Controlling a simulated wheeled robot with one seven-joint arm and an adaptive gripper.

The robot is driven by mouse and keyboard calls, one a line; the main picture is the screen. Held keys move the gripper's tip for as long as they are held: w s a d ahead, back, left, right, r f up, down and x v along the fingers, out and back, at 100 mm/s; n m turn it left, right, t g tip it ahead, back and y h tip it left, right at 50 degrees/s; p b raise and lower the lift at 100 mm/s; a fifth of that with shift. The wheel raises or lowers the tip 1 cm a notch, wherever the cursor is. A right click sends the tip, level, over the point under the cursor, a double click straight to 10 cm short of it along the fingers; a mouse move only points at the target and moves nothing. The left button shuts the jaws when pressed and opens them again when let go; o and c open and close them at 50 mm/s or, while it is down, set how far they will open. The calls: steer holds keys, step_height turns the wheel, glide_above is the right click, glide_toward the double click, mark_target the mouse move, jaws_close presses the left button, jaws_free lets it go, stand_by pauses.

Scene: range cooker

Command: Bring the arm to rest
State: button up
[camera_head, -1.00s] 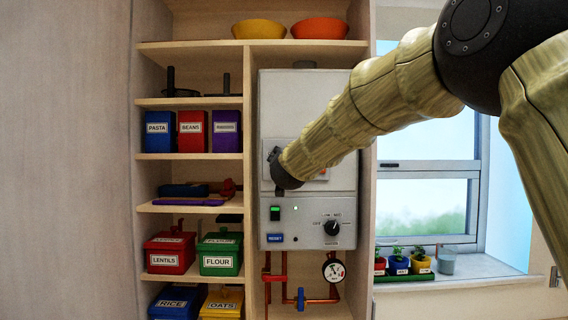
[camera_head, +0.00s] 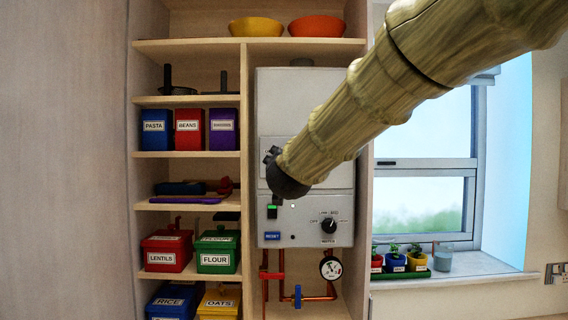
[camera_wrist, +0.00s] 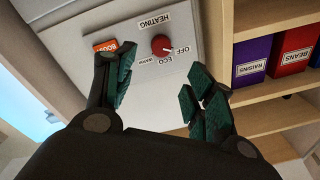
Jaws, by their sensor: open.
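My arm reaches in from the upper right in the head view, and its dark end is in front of the white boiler panel (camera_head: 264,90). My gripper (camera_wrist: 158,92) shows in the wrist view with its two green-padded fingers spread apart and nothing between them. Beyond the fingers are a red heating knob (camera_wrist: 161,45) and an orange boost button (camera_wrist: 105,46) on the panel. In the head view the arm's end hides that upper control area. A black water knob (camera_head: 328,226), a blue reset button (camera_head: 272,236) and a green-lit switch (camera_head: 272,211) show below it.
Shelves on the left hold labelled tins, such as the beans tin (camera_head: 189,133) and the flour tin (camera_head: 216,252). Two bowls, one yellow (camera_head: 256,27), stand on top. Red pipes and a gauge (camera_head: 330,267) hang below the boiler. Small potted plants (camera_head: 397,259) line the windowsill.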

steer(key=shift+s, duration=0.35)
